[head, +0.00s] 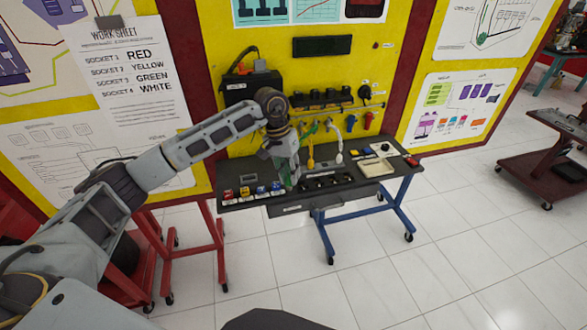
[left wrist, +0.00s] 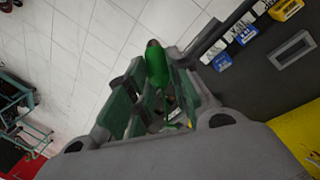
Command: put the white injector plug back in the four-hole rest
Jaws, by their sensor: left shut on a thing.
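My left gripper (head: 288,182) is low over the front of the dark bench, left of a black strip with several dark holes (head: 325,183), which looks like the four-hole rest. In the left wrist view this gripper (left wrist: 160,88) is shut on a bright green plug (left wrist: 157,65), not a white one. The white plug (head: 339,157) is on a white lead behind the strip; whether its tip touches the bench is too small to tell. A yellow plug (head: 311,162) is left of it. My right gripper is not in view.
Small labelled blocks, including a yellow one (head: 245,191) and a blue one (head: 261,189), line the bench's front left. A pale tray (head: 376,167) lies at the right. A yellow panel with a rail (head: 345,108) stands behind.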

